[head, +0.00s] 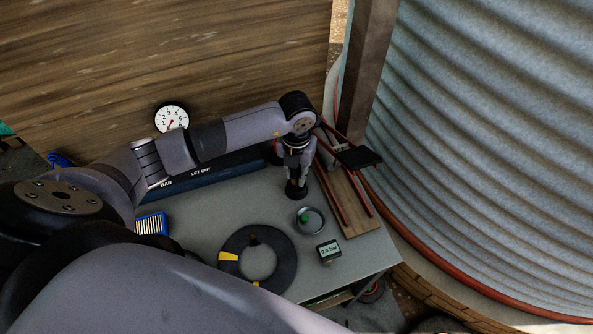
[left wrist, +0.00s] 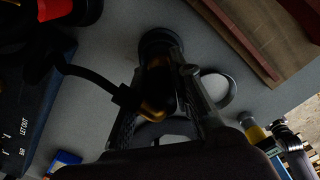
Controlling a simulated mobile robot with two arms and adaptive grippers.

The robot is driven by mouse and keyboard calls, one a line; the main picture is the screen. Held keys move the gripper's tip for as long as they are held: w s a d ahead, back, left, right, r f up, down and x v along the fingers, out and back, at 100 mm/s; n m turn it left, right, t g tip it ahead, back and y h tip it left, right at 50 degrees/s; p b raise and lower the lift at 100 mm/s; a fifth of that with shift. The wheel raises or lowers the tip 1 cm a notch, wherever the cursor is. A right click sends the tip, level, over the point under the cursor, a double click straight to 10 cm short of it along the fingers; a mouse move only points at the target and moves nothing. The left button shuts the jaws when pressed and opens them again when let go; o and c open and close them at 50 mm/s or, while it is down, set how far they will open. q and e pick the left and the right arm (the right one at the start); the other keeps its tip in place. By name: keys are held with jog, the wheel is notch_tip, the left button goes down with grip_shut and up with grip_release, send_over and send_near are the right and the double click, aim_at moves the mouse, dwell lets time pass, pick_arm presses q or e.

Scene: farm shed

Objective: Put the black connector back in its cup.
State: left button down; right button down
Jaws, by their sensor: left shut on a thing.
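My left gripper (head: 297,181) reaches down over the grey bench, its fingers closed. In the left wrist view the gripper (left wrist: 162,65) is shut on the black connector (left wrist: 158,88), which shows black with some brass colour between the fingers. A dark round cup (left wrist: 158,38) shows at the fingertips; its base also shows below the gripper in the head view (head: 296,191). The fingers hide where connector and cup meet, so I cannot tell whether the connector sits inside. My right gripper is not in view.
A round dish (head: 322,221) with a green item stands close to the gripper. A black ring with yellow marks (head: 284,258), a small display (head: 329,251) and a blue box (head: 151,224) are on the bench (head: 208,215). A wooden board with red rails (head: 350,205) lies right.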

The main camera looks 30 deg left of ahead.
pick_arm(q)
jog(key=shift+f+b, duration=1.2)
jog(key=shift+f, duration=0.25)
jog(key=shift+s+f+b, duration=0.4)
jog(key=shift+s+f, duration=0.05)
jog(key=shift+f, duration=0.05)
dwell(0.8)
jog(key=c, duration=1.5)
grip_release()
jog(key=shift+d, duration=0.1)
jog(key=shift+o, duration=0.8)
jog(key=shift+w+f, duration=0.15)
jog(key=shift+w, duration=0.1)
jog(key=o, duration=0.9)
jog(key=shift+w+r, duration=0.15)
jog(key=shift+r, duration=0.1)
jog(key=shift+c, duration=0.2)
jog(key=shift+r, duration=0.1)
